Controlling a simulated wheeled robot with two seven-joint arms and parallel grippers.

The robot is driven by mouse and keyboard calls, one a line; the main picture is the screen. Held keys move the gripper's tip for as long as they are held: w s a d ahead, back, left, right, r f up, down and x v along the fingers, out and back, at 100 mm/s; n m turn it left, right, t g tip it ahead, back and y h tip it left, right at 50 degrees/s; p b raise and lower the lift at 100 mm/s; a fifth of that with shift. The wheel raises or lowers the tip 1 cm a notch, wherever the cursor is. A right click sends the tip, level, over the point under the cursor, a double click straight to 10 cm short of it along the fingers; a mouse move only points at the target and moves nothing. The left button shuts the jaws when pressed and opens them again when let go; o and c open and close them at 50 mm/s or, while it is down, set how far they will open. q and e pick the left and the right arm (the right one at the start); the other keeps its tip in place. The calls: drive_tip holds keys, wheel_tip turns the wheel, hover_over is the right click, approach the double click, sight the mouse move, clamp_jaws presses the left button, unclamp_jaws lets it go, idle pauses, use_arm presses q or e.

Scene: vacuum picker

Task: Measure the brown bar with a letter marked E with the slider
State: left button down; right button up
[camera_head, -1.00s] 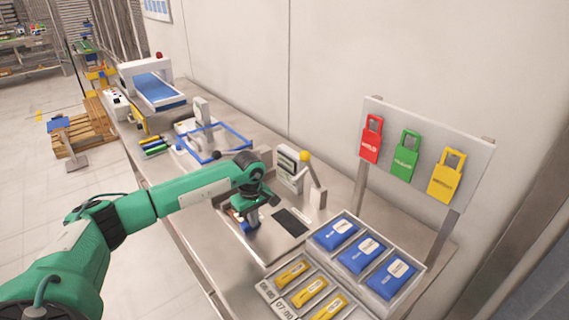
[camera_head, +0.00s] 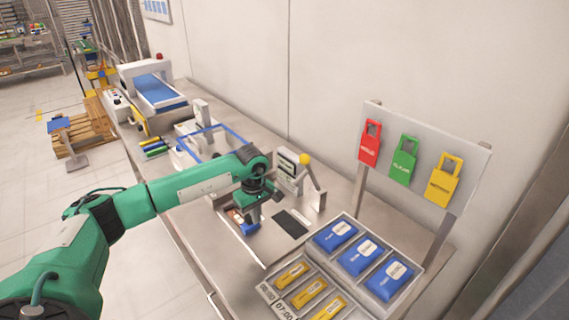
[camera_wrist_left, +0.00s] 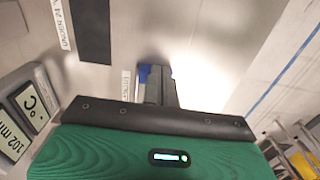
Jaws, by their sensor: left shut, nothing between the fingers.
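My left gripper (camera_head: 250,222) points down over the near part of the metal table and is shut and empty. In the left wrist view its dark fingers (camera_wrist_left: 162,88) are together, with a small blue piece showing beside them. A small brownish piece (camera_head: 236,215) lies just left of the gripper in the head view, partly hidden; no letter can be read on it. The measuring device (camera_head: 289,168) stands behind the gripper, with a yellow-knobbed lever (camera_head: 305,160) at its right. Its display (camera_wrist_left: 27,108) shows in the left wrist view. My right gripper is out of view.
A black pad (camera_head: 291,223) lies right of the gripper. Trays with blue packs (camera_head: 361,257) and yellow packs (camera_head: 312,293) stand at the near right. Red, green and yellow tags (camera_head: 441,180) hang on a board behind. A blue-framed device (camera_head: 205,143) stands farther left.

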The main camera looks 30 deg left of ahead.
use_arm(q)
wheel_tip(320, 180, up, 4)
drive_tip(key=shift+r+p, duration=0.1)
drive_tip(key=shift+p, duration=0.65)
